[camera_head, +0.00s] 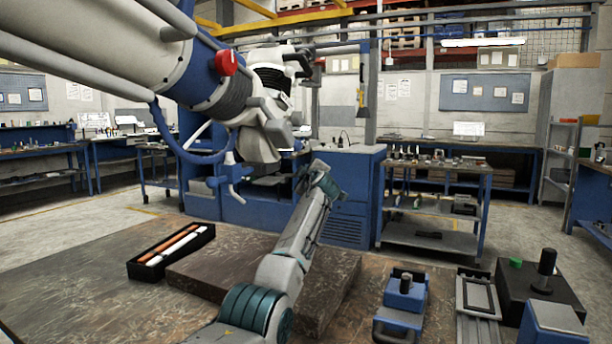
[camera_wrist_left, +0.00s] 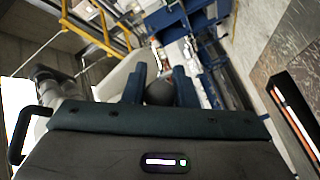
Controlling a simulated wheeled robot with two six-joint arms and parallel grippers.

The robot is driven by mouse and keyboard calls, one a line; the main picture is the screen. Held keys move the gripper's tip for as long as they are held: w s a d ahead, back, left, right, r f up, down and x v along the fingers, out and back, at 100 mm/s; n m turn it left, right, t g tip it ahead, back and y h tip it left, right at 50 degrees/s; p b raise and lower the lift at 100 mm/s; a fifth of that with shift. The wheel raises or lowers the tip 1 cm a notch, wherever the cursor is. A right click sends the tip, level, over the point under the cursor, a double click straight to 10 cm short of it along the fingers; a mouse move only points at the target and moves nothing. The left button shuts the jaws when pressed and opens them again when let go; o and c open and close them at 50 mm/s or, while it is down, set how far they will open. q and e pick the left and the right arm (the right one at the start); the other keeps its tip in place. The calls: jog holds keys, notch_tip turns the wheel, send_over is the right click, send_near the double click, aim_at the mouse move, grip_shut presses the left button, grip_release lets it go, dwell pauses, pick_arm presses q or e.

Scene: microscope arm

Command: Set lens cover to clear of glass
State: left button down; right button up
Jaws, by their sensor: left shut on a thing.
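The microscope arm (camera_head: 190,75), thick white tubes with blue bands and a red knob, hangs in from the upper left. Its white and black head (camera_head: 262,130) is at upper middle. My left arm rises from the bottom, and my left gripper (camera_head: 303,176) is beside the head's lower right. In the left wrist view my left gripper (camera_wrist_left: 160,88) has its two blue fingers shut on a dark round knob (camera_wrist_left: 158,93). A white curved part lies behind the fingers. I cannot make out the lens cover or the glass clearly. My right gripper is not in view.
A black tray (camera_head: 150,268) with orange and white rods lies on the bench at left, beside a dark brown slab (camera_head: 220,270). A blue block device (camera_head: 403,292) and a black box with a knob (camera_head: 545,275) stand at right. A blue cabinet (camera_head: 345,190) stands behind.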

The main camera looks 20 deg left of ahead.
pick_arm(q)
jog(key=c, duration=1.2)
grip_release()
jog(key=shift+o, duration=0.2)
jog(key=shift+s, duration=0.1)
jog(key=shift+s+d, duration=0.45)
jog(key=shift+s, duration=0.05)
jog(key=b+v, duration=0.1)
jog(key=v, duration=0.8)
jog(key=shift+s, duration=0.15)
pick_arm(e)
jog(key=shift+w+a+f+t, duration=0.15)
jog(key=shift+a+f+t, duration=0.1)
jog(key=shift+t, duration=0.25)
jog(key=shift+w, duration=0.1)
